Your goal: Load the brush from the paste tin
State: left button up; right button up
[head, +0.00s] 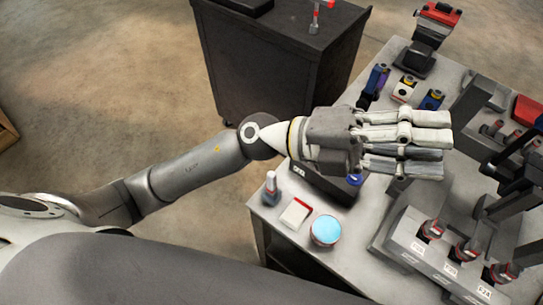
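A round open tin (326,231) with a pale blue surface and a reddish rim stands near the front left corner of the workbench; it looks like the paste tin. My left gripper (432,146) reaches over the bench from the left, above and to the right of the tin and apart from it. Its pale fingers point right and lie close together in this view; I cannot tell whether they are open or shut. I cannot make out a brush; the gripper hides part of the bench. My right gripper is not in view.
A small bottle (271,187) and a white pad (296,213) stand left of the tin. A dark box (322,186) sits partly under my gripper. A labelled grey block (411,240) with red-ringed parts fills the right. A dark cabinet (270,65) stands behind.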

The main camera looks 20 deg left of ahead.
pick_arm(q)
jog(key=s+f+m+g+y, duration=0.4)
jog(key=f+m+y, duration=0.1)
jog(key=f, duration=0.3)
jog(key=t+y, duration=0.4)
jog(key=y, duration=1.3)
send_over(272, 174)
notch_tip(272, 174, down, 16)
jog(key=shift+a+f, duration=0.15)
jog(key=shift+f, duration=0.1)
notch_tip(272, 174, down, 8)
jog(key=b, duration=0.5)
jog(key=shift+b, duration=0.35)
jog(key=shift+f+b, duration=0.45)
jog(key=shift+b, duration=0.15)
